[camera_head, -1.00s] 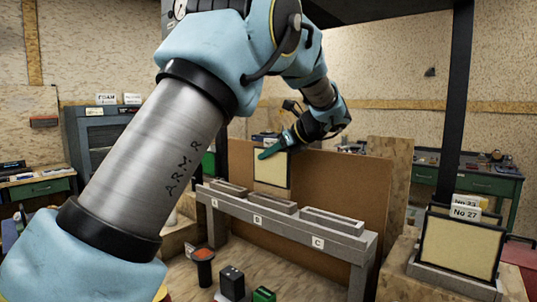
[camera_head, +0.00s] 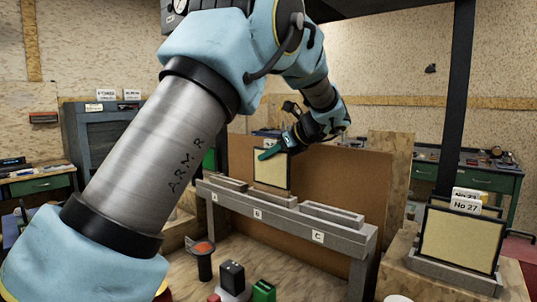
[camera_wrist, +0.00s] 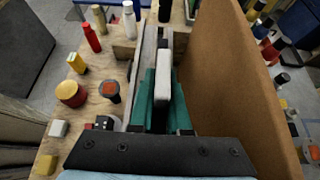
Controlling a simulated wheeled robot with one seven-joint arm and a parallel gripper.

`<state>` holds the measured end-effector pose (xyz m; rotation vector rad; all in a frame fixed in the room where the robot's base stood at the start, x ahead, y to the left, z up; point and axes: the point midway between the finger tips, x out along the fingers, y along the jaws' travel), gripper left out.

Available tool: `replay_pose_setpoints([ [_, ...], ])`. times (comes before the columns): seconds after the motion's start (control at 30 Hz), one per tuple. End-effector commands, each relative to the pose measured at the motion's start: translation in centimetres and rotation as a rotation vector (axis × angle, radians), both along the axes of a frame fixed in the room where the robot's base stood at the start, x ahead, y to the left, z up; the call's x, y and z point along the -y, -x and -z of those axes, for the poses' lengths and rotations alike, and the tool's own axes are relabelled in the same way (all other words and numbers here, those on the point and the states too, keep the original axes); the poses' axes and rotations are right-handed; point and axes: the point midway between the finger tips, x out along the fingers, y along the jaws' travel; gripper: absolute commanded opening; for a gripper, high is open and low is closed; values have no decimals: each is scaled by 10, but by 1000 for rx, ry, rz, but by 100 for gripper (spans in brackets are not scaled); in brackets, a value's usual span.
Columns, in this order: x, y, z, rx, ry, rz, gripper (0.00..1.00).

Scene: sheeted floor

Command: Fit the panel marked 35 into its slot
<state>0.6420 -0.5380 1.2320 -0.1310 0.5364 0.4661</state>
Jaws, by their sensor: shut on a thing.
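My gripper (camera_head: 272,153) is shut on the top of a cream panel with a dark frame (camera_head: 272,170). The panel is upright above slot block B (camera_head: 283,199), the middle one on the grey bench. Its lower edge is at the block; I cannot tell whether it is inside the slot. Its tag is mostly hidden by the gripper, so its number cannot be read. In the wrist view, the teal fingers (camera_wrist: 161,100) grip on both sides of a pale upright strip. Slot blocks A (camera_head: 228,184) and C (camera_head: 332,214) look empty.
A brown board (camera_head: 330,185) stands close behind the bench. Panel No 27 (camera_head: 460,242) stands in a rack at right, with another tagged panel behind it. A red-topped holder (camera_head: 204,262), a black block (camera_head: 232,277) and a green block (camera_head: 263,291) lie in front.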

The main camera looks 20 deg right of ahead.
Motion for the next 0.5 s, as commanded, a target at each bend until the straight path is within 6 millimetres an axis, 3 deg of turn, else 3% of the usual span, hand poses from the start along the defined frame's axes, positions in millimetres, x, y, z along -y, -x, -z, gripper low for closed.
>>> replay_pose_setpoints([
  [0.5, 0, 0, 12, 0, -1, 1, 0],
])
